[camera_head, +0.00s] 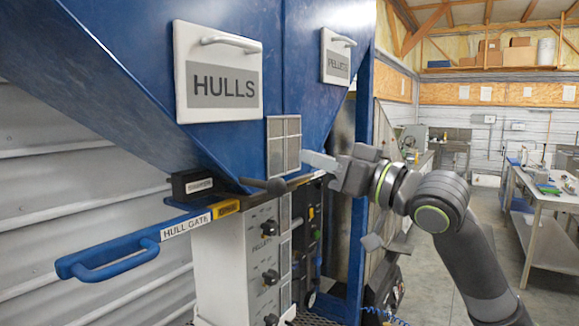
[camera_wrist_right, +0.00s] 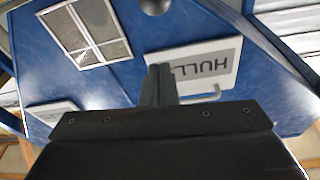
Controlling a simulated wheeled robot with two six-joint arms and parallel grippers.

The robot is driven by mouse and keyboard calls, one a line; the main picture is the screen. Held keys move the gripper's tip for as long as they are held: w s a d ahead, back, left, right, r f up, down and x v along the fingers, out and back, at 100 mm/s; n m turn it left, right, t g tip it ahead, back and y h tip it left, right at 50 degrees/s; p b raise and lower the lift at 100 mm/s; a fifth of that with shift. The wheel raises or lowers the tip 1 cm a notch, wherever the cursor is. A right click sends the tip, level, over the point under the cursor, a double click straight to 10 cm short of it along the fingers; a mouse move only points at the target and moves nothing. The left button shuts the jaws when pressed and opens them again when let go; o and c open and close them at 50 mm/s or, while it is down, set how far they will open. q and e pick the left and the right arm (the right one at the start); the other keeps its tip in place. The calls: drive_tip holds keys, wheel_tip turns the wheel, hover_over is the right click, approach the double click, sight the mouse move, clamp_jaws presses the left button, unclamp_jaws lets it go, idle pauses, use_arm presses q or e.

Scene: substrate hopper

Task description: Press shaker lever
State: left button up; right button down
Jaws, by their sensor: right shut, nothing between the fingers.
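A dark lever with a rounded knob (camera_head: 276,186) sticks out under the blue hopper in the head view, just right of the HULL GATE bar; I cannot tell for sure that it is the shaker lever. My left gripper is not in view.
The blue HULL GATE handle (camera_head: 110,262) juts out at the lower left. The HULLS panel (camera_head: 218,70) and mesh window (camera_head: 284,145) are on the hopper face. A grey control box (camera_head: 238,265) with knobs stands below. A worktable (camera_head: 545,200) stands at the right.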

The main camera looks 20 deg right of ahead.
drive_tip(key=w+a+f+p, duration=0.1)
drive_tip(key=w, duration=0.1)
drive_tip(key=w+a+f+p, duration=0.1)
drive_tip(key=a+p, duration=0.1)
drive_tip(key=shift+w+a+f, duration=0.2)
drive_tip(key=shift+w+f, duration=0.15)
drive_tip(key=shift+f, duration=0.05)
idle(0.4)
wheel_tip(320, 180, down, 6)
drive_tip(key=t+y+b, duration=0.1)
drive_tip(key=t+b, duration=0.1)
drive_tip(key=b, duration=0.4)
drive_tip(key=shift+d+f, duration=0.1)
drive_tip(key=shift+f, duration=0.05)
